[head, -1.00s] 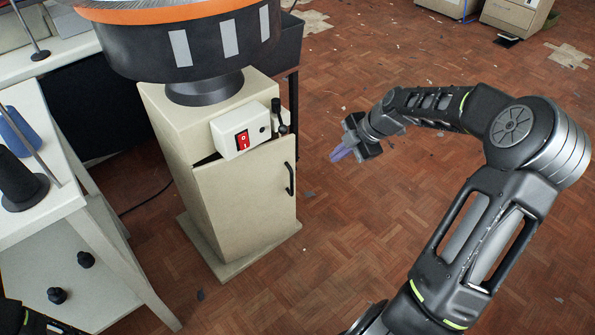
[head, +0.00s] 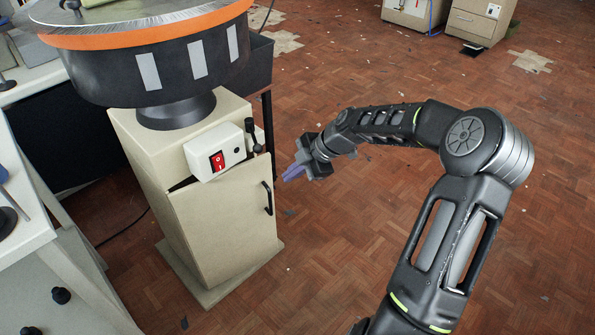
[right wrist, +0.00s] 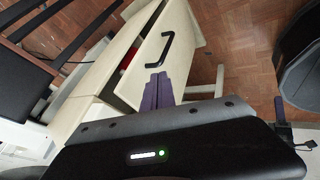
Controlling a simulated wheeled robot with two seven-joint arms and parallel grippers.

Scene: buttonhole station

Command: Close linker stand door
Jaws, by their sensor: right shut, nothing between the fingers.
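The linker stand is a cream cabinet under a big round dark drum. Its door (head: 222,228) has a black handle (head: 268,198) near its right edge in the head view. The door stands slightly ajar, with a dark gap along its top edge. The right wrist view shows the door (right wrist: 135,80) and handle (right wrist: 158,50) ahead of the fingers. My right gripper (head: 288,176) has purple fingers, shut and empty, just right of the handle in the head view and apparently apart from it. The fingers also show in the right wrist view (right wrist: 158,90). My left gripper is out of view.
The dark drum (head: 170,70) with an orange rim overhangs the cabinet. A switch box (head: 214,150) with a red switch sits above the door. A white table (head: 20,190) stands at the left. The parquet floor to the right is mostly open.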

